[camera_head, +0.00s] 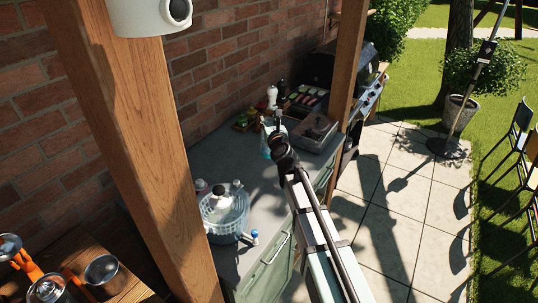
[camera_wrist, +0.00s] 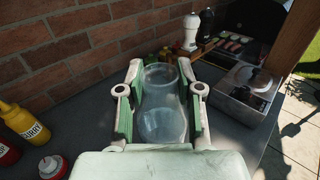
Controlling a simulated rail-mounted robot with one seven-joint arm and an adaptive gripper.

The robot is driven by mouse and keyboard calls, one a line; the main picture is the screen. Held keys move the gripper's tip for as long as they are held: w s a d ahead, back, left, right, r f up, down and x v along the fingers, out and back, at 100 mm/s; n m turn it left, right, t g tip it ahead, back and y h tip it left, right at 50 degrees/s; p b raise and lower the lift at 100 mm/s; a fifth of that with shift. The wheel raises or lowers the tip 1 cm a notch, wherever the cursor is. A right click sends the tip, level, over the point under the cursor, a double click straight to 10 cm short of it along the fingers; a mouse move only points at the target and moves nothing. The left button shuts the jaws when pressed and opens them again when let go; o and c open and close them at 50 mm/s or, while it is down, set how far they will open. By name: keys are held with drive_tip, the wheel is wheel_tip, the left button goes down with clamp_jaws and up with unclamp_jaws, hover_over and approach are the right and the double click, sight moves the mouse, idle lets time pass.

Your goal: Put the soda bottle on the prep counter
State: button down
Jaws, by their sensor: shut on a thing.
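My gripper (camera_head: 274,138) is above the far half of the grey prep counter (camera_head: 262,189) in the head view. In the wrist view its two green-padded fingers (camera_wrist: 160,78) are shut on a clear, see-through bottle (camera_wrist: 162,122), which looks like the soda bottle. The bottle shows in the head view as a pale bluish shape (camera_head: 265,152), partly hidden by my gripper. It looks roughly upright over the counter. I cannot tell whether its base touches the counter.
A metal tray with a lid (camera_head: 314,132) stands right of the bottle. Pepper and salt mills (camera_wrist: 191,32) and small bottles stand behind it. Curry (camera_wrist: 27,121) and red sauce bottles are at the wrist view's left.

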sight(269, 151)
wheel_tip(269, 151, down, 10)
drive_tip(key=b, duration=0.8)
drive_tip(key=shift+r, duration=0.25)
drive_tip(key=shift+f, duration=0.1)
wheel_tip(269, 151, down, 4)
drive_tip(key=b, duration=0.4)
drive_tip(key=shift+b, duration=0.3)
drive_tip(key=shift+f, duration=0.2)
drive_tip(key=c, duration=0.7)
unclamp_jaws()
drive_tip(key=shift+c, duration=0.2)
drive_tip(key=shift+r, duration=0.15)
